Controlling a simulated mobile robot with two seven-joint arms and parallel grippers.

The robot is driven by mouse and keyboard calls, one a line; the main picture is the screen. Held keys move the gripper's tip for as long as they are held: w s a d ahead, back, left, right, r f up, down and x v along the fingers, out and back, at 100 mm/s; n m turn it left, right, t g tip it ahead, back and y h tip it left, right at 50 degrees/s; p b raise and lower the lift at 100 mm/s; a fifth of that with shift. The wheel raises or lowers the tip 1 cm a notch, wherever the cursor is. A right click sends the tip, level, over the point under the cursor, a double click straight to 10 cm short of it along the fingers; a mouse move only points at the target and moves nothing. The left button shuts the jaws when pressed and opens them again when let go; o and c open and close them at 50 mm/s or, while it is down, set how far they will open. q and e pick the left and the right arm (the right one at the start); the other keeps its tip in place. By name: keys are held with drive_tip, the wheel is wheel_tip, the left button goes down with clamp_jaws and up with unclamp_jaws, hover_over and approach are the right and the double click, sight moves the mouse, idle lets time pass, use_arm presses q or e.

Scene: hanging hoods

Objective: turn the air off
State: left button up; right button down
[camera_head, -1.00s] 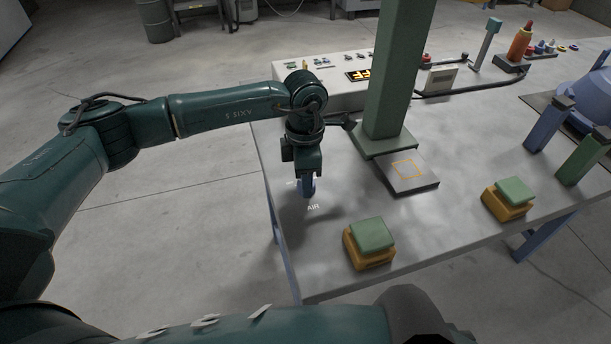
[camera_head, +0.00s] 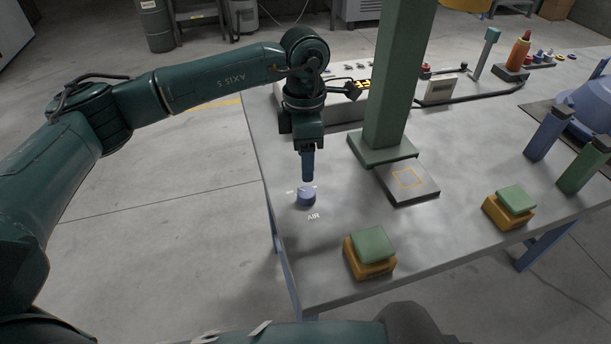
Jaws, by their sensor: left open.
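A small round blue knob (camera_head: 306,197) sits on the grey tabletop near its left edge, with the printed word AIR (camera_head: 314,217) just in front of it. Small white marks beside the knob are too small to read. My left gripper (camera_head: 308,179) points straight down just above the knob, its blue fingers seen nearly edge-on. It is open, holds nothing, and appears apart from the knob. Which way the knob is turned I cannot tell. My right gripper is not in view.
A green column (camera_head: 389,90) stands right of my left gripper, with a dark plate (camera_head: 424,190) at its foot. Two green-topped yellow buttons (camera_head: 370,262) (camera_head: 515,201) stand near the front edge. A control box lies behind my left arm. The tabletop around the knob is clear.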

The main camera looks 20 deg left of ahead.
use_arm(q)
wheel_tip(320, 180, up, 5)
drive_tip(key=shift+w, duration=0.1)
drive_tip(key=shift+f, duration=0.1)
idle(0.5)
